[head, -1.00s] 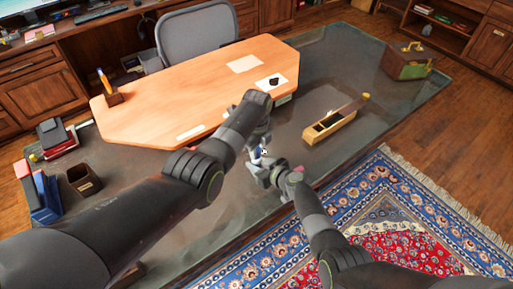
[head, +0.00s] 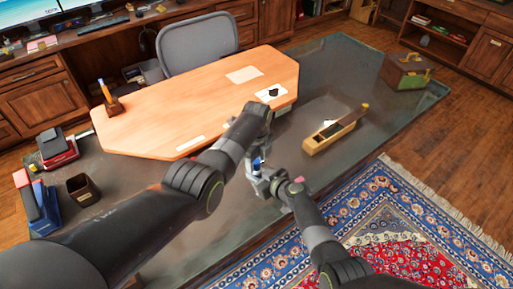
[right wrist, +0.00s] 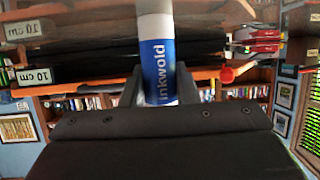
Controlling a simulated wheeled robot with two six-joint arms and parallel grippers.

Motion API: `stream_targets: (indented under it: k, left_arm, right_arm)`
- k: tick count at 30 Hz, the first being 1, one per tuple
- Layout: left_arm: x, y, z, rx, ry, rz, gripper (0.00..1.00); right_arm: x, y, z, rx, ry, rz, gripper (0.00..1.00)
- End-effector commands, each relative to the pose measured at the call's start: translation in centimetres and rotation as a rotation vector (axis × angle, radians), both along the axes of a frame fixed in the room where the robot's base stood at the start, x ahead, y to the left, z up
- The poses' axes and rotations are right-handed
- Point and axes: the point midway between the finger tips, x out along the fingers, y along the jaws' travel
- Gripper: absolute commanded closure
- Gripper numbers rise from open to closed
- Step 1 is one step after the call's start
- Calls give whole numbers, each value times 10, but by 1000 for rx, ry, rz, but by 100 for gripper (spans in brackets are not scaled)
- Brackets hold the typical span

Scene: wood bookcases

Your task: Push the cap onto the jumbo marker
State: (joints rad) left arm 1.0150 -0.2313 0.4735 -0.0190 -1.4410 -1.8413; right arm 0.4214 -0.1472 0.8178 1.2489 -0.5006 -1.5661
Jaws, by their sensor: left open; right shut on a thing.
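The jumbo marker (head: 257,164) shows in the head view as a small blue and white upright thing between my two grippers. In the right wrist view the marker (right wrist: 159,70) has a blue "inkwold" label and a pale upper part that runs off the top edge. My right gripper (head: 264,174) is shut on the marker; its fingers (right wrist: 158,98) stand on both sides of the label. My left gripper (head: 259,152) is open, just above the marker, and partly hidden by its own wrist. I cannot make out the cap or whether it touches the marker.
The grippers are over the dark desk (head: 225,245). A wooden plane (head: 334,131) lies to their right. Behind is a pale wooden board (head: 205,108) with a small dark object (head: 273,93) on white paper. A green box (head: 407,71) stands far right.

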Motion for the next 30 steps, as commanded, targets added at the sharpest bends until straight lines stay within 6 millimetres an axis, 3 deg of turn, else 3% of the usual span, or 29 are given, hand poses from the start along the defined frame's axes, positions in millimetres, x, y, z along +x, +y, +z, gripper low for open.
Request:
stream_targets:
  k: [7, 19, 24, 30]
  left_arm:
    - [0, 0, 26, -2, -2, 1, 51]
    - [0, 0, 100, -1, -1, 0, 51]
    - [0, 0, 113, 0, 0, 0, 51]
    - [0, 0, 115, 0, 1, 0, 51]
  right_arm:
    - [0, 0, 0, 0, 0, 0, 100]
    - [0, 0, 0, 0, 0, 0, 100]
    - [0, 0, 0, 0, 0, 0, 100]
    - [0, 0, 0, 0, 0, 0, 100]
